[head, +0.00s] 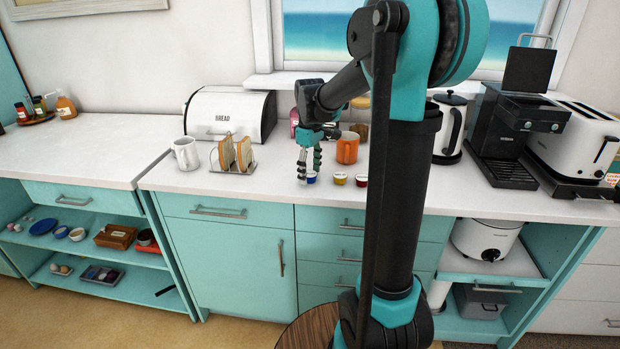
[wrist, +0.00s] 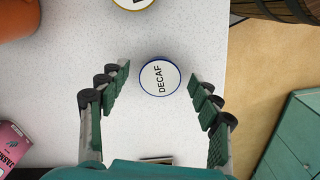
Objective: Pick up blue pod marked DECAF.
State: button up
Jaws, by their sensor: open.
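The blue pod marked DECAF (wrist: 160,77) stands on the white counter, its round white lid with a blue rim facing up in the wrist view. In the head view the blue pod (head: 311,178) is at the counter's front, left of the other pods. My gripper (wrist: 164,88) is open, with one finger on each side of the pod and clear space between finger and pod. In the head view my gripper (head: 308,172) points down at the pod. How high the fingertips are above the counter is hard to tell.
A yellow pod (head: 340,178) and a red pod (head: 361,180) stand to the right of the blue one. An orange mug (head: 347,148) is behind them. A toast rack (head: 233,168) is on the left. A pink box (wrist: 12,142) shows at the wrist view's left edge.

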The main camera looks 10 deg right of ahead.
jog(key=shift+c, duration=0.4)
jog(key=c, duration=0.8)
jog(key=shift+r, duration=0.1)
